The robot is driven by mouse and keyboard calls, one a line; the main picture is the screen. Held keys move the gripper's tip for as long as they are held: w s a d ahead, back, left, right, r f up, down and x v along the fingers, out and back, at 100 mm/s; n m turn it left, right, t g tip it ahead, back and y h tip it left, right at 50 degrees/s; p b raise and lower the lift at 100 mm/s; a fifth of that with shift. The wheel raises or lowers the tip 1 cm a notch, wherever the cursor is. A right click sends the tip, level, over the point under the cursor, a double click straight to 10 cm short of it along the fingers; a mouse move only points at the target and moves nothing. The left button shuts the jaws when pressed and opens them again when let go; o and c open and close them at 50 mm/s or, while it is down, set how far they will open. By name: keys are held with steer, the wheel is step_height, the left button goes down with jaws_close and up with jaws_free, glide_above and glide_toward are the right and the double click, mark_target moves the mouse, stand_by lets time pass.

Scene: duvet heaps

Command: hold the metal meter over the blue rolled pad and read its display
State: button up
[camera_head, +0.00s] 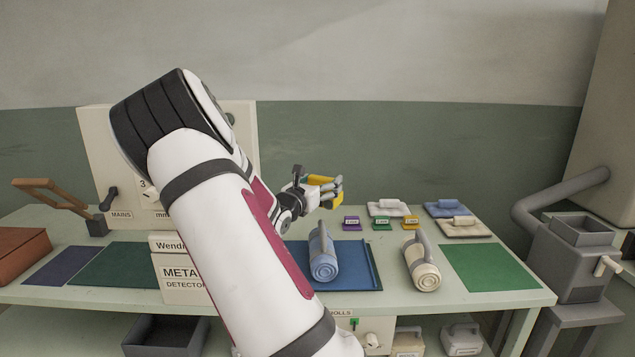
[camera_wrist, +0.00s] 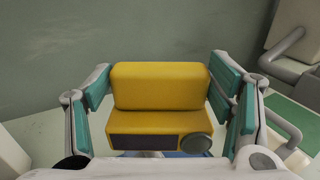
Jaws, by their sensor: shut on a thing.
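My gripper (camera_head: 327,192) is shut on a yellow meter (camera_head: 321,179) and holds it raised, above and behind the blue rolled pad (camera_head: 322,266) in the head view. In the wrist view the meter (camera_wrist: 160,88) sits between the teal finger pads of my gripper (camera_wrist: 165,100). Its dark display (camera_wrist: 146,143) is on the lower front, beside a grey-green round knob; I can make out no reading. The blue rolled pad has a grey handle and lies on a blue mat (camera_head: 352,257). A sliver of blue shows below the meter in the wrist view.
A cream rolled pad (camera_head: 423,272) lies right of the blue mat, then a green mat (camera_head: 490,267). Small coloured tags and folded pads stand behind. A grey machine (camera_head: 572,257) stands at the right. A cream panel and a METAL DETECTOR sign (camera_head: 182,273) are at the left.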

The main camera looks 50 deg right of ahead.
steer(key=shift+p, duration=0.4)
steer(key=shift+f+b, duration=0.6)
steer(key=shift+f, duration=1.9)
steer(key=shift+s, duration=0.1)
stand_by(0.7)
